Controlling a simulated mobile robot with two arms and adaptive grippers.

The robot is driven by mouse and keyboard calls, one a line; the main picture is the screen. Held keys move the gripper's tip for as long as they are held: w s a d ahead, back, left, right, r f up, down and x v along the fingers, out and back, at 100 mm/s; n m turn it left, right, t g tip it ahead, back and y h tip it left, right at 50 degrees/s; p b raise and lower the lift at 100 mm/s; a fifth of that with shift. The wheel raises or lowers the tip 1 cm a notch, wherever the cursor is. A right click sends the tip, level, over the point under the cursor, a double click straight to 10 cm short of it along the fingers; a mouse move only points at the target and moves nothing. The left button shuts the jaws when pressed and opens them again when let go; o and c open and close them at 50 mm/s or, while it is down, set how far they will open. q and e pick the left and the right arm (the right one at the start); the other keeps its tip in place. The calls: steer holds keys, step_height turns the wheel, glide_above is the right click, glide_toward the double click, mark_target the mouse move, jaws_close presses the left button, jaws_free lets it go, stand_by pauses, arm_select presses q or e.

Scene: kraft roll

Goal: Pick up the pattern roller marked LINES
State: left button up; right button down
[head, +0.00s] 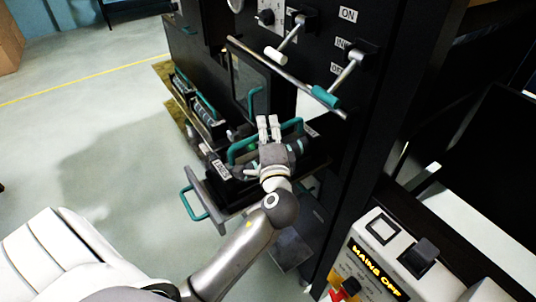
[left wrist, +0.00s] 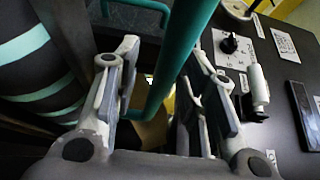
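A dark pattern roller with a teal handle (head: 238,152) lies in the machine's tray area. A small white label (head: 221,169) sits at its left end; I cannot read it surely. In the left wrist view a dark roller with pale teal stripes (left wrist: 38,62) shows at the left. My left gripper (head: 268,122) is over the roller and hides part of it. In the left wrist view its fingers (left wrist: 165,85) are apart, and a teal bar (left wrist: 182,55) runs between them without visible closing on it. My right gripper is not in view.
More rollers with teal handles (head: 205,108) sit in a rack farther left. A lever with a teal grip (head: 326,97) juts out above right. A drawer with a teal handle (head: 190,205) sticks out below. A control box reading MAINS OFF (head: 376,268) stands front right. The left floor is clear.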

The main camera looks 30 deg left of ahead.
arm_select(q)
steer(key=shift+s+d, duration=0.1)
steer(key=shift+c, duration=1.4)
jaws_close()
steer(key=shift+r, duration=0.2)
